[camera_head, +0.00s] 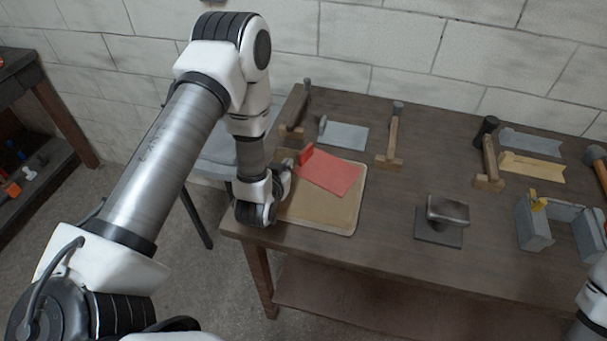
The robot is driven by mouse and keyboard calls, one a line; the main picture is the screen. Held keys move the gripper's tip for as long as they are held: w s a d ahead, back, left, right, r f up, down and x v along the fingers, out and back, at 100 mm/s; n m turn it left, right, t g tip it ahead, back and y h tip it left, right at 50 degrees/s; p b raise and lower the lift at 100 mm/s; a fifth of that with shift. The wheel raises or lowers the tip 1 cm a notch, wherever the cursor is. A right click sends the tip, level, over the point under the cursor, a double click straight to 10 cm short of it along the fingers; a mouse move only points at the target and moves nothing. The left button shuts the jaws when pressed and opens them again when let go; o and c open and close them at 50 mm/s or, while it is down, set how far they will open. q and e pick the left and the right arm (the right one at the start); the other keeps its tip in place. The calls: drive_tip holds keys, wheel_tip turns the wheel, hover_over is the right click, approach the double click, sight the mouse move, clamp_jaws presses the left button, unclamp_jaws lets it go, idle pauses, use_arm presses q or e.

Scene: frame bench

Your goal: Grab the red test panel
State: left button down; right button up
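The red test panel (332,175) lies on a tan board with a pale rim (322,210) at the left end of the bench. A small raised red piece (306,154) stands at the panel's left corner. My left gripper (287,168) is just left of the panel, close to that raised piece. The wrist hides part of the fingers, so I cannot tell whether they are open or touch the panel. Only a piece of my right arm shows at the lower right edge; its gripper is out of view.
On the wooden bench (385,225), hammers on wooden blocks (391,150) stand along the back. A grey panel (346,136) lies behind the red one. A dark metal block (447,211) and a grey vise-like fixture (535,226) stand to the right. A block wall is behind.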

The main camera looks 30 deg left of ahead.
use_arm(q)
drive_tip(key=c, duration=1.7)
unclamp_jaws()
drive_tip(key=shift+s+r, duration=0.1)
drive_tip(key=o, duration=0.6)
